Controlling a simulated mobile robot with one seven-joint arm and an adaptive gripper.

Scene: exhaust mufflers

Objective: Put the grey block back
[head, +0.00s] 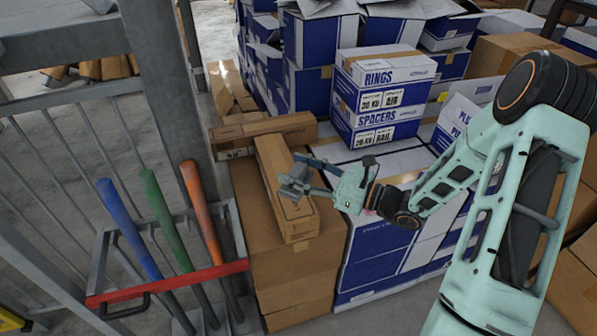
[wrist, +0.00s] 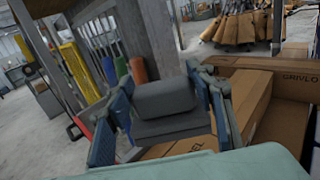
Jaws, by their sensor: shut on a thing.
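The grey block (wrist: 166,98) is a small dark grey piece, held between the two blue-grey fingers of my gripper (wrist: 165,82) in the wrist view. In the head view my gripper (head: 296,178) reaches in from the right, shut on the grey block (head: 294,186). It is over a long brown carton (head: 290,215) lying on stacked brown boxes. The block looks small there and partly merges with the fingers. I cannot tell how far it is above the carton.
A rack with a red bar (head: 165,284) holds blue, green and orange handles at the left. Another long carton (head: 263,131) lies behind. A grey post (head: 165,90) rises behind the rack.

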